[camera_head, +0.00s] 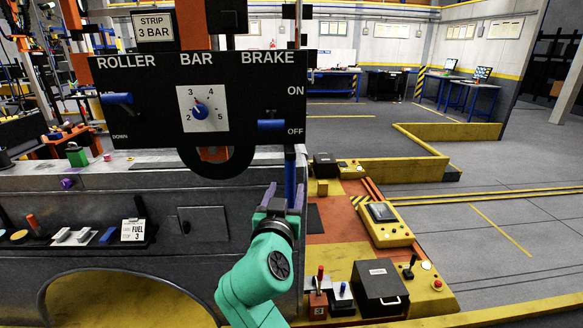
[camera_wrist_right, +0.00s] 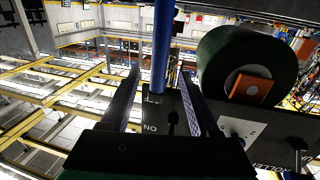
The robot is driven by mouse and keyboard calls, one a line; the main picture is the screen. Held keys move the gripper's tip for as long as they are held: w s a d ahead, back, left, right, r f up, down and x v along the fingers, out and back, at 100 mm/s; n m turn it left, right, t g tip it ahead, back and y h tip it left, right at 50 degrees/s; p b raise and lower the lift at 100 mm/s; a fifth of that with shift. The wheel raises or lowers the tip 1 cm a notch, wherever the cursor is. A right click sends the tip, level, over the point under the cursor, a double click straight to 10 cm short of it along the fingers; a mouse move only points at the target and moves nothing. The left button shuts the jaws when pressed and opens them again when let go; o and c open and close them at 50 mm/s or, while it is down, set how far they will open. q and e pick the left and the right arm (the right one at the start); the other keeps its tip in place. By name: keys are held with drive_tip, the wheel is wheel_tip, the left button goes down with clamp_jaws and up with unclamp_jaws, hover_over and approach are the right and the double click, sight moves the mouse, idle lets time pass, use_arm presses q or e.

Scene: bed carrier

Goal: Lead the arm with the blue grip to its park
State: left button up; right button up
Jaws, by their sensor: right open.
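An upright blue grip (camera_head: 290,182) hangs below the right end of the black panel in the head view. In the right wrist view the blue grip (camera_wrist_right: 163,45) stands between my two fingers, with a visible gap on each side. My right gripper (camera_head: 284,194) is open around it, and its teal wrist comes up from below. In the right wrist view my right gripper (camera_wrist_right: 165,100) shows its two dark fingers apart. The arm that carries the grip is mostly hidden behind the panel. I cannot tell which spot is its park. My left gripper is out of view.
The black panel (camera_head: 140,75) reads ROLLER, BAR and BRAKE. It has a dial (camera_head: 201,109), a blue roller lever (camera_head: 117,98) and a blue brake lever (camera_head: 271,125) by OFF. A yellow-edged console (camera_head: 385,225) stands to the right. Open floor (camera_head: 500,190) lies beyond it.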

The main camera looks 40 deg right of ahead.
sight(292, 172)
drive_tip(key=p+x, duration=0.2)
drive_tip(key=x, duration=0.6)
drive_tip(key=shift+w+d+r, duration=0.1)
drive_tip(key=shift+w+d, duration=0.1)
drive_tip(key=shift+d, duration=0.15)
drive_tip(key=shift+w+d, duration=0.35)
drive_tip(key=shift+w, duration=0.05)
clamp_jaws()
drive_tip(key=shift+f, duration=0.2)
